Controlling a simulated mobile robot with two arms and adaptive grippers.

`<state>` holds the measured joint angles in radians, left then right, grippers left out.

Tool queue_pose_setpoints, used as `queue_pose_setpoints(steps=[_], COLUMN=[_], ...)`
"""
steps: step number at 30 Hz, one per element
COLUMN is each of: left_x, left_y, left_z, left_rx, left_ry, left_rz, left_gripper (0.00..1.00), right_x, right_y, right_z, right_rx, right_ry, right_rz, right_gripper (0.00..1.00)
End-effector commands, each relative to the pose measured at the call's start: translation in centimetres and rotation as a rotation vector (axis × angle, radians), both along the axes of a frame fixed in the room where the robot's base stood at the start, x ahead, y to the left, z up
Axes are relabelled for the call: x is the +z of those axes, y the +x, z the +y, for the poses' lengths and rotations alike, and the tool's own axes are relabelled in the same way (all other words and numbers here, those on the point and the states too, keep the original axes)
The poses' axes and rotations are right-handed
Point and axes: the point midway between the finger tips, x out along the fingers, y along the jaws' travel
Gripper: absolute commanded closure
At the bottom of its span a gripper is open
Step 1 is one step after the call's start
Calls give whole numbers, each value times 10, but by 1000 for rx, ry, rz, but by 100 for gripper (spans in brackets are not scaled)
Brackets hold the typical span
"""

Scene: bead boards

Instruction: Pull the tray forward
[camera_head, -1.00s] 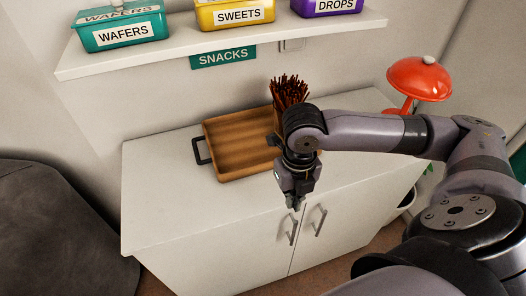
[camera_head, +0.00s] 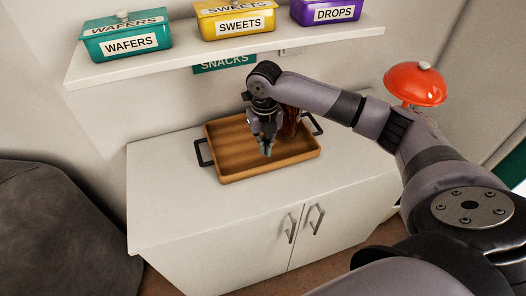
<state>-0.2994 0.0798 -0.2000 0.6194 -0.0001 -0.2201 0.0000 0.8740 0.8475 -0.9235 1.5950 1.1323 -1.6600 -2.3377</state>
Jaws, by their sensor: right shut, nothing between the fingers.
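The wooden tray (camera_head: 238,170) lies flat on the white cabinet top, with a dark handle at its left end and another at its right end. My right gripper (camera_head: 266,153) is shut and empty, pointing down over the tray's middle. I cannot tell whether its fingertips touch the tray floor. My right arm hides part of the tray's back edge. My left gripper is not in view.
The white cabinet top (camera_head: 165,205) has free room in front of the tray and to its left. A bundle of brown sticks (camera_head: 292,122) stands behind my gripper, mostly hidden. A shelf (camera_head: 205,59) with teal, yellow and purple boxes hangs above.

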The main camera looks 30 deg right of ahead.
Motion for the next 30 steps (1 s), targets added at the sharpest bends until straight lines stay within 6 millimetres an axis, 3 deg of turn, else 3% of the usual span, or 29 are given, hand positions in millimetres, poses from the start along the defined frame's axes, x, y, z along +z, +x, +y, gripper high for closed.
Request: queue_pose_setpoints(steps=[4, 9, 13, 30], left_x=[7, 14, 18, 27], left_y=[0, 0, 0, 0], left_z=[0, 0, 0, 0], left_rx=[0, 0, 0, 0], left_ry=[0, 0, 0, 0], left_rz=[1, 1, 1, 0], left_gripper=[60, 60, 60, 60], right_x=[2, -35, -51, -50], right_y=[25, 21, 21, 11], right_z=[-5, -5, -5, -3], right_rx=[-2, -1, 0, 0], right_ry=[1, 0, -1, -1], right_rz=[1, 5, 2, 0], right_gripper=[100, 100, 100, 100])
